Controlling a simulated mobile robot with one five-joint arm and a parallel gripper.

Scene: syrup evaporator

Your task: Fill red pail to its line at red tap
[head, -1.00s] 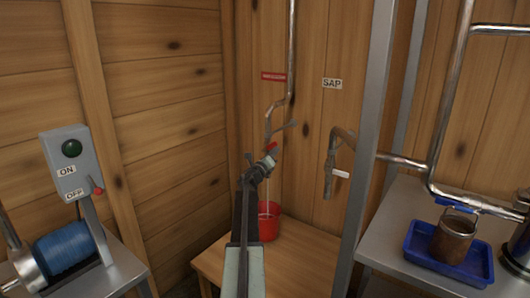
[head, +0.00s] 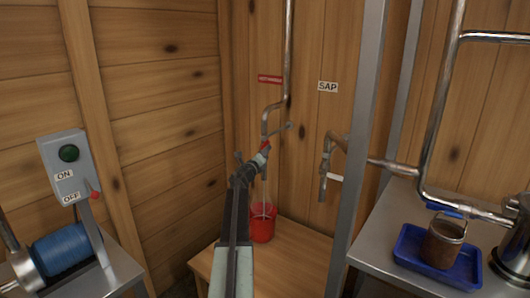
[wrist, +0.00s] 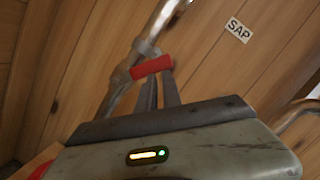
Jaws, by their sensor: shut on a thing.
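The red pail (head: 262,229) stands upright on a low wooden table below the red tap, partly behind my arm. A thin pale line, like a stream, runs down from the tap into it. Its fill line and liquid level are too small to make out. The red tap's handle (head: 265,147) is at the lower end of a bent metal pipe; the red handle also shows in the wrist view (wrist: 152,66). My gripper (head: 262,157) is at this handle, and in the wrist view its fingers (wrist: 160,80) are shut on it.
A SAP sign (head: 327,87) hangs above a second tap with a white handle (head: 335,177). A metal post (head: 361,150) stands right of it. A blue tray (head: 408,243) with a brown pot (head: 445,245) is at right. A switch box (head: 65,165) and blue drum (head: 62,252) are at left.

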